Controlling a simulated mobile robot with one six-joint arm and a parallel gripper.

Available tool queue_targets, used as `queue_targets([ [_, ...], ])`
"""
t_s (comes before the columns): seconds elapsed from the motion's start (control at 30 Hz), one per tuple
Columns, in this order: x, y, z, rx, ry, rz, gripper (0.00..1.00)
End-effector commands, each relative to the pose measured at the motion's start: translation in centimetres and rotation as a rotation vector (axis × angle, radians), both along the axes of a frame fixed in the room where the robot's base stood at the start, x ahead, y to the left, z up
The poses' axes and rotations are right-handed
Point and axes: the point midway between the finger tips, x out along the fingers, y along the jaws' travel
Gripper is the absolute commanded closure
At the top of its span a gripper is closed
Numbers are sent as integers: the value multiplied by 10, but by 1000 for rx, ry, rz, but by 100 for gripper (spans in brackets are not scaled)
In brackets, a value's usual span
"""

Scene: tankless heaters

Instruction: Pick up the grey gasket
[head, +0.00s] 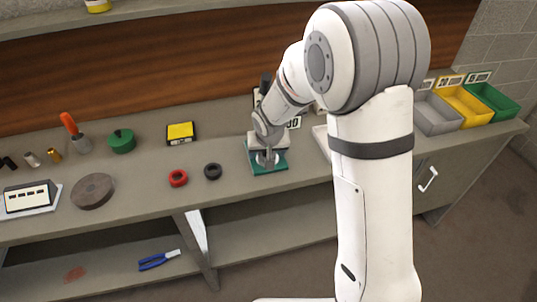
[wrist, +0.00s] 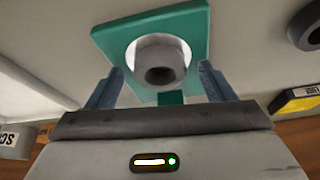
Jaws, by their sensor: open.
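A light grey ring-shaped piece (wrist: 161,62) with a dark hole, which looks like the grey gasket, sits on a white round spot of a green plate (wrist: 187,24). The green plate (head: 280,167) also shows on the bench in the head view. My gripper (wrist: 160,75) points down at the plate, its two blue-grey fingers apart on either side of the ring. The fingers do not visibly touch it. In the head view my gripper (head: 267,158) is over the plate and mostly hides the ring.
A red ring (head: 178,178) and a dark ring (head: 213,171) lie left of the plate. A yellow-topped box (head: 180,132) stands behind them. Grey (head: 433,115), yellow (head: 463,105) and green (head: 493,101) bins stand at the right. Bench front between rings and round block (head: 93,191) is clear.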

Motion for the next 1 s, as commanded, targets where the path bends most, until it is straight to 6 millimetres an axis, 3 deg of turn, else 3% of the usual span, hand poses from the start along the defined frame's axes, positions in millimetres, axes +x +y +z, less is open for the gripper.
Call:
queue_targets([
  [0.07, 0, 0, 0, 0, 0, 0, 25],
  [0.7, 0, 1, 1, 0, -1, 2, 76],
  [1.0, 0, 1, 5, 1, -3, 2, 76],
])
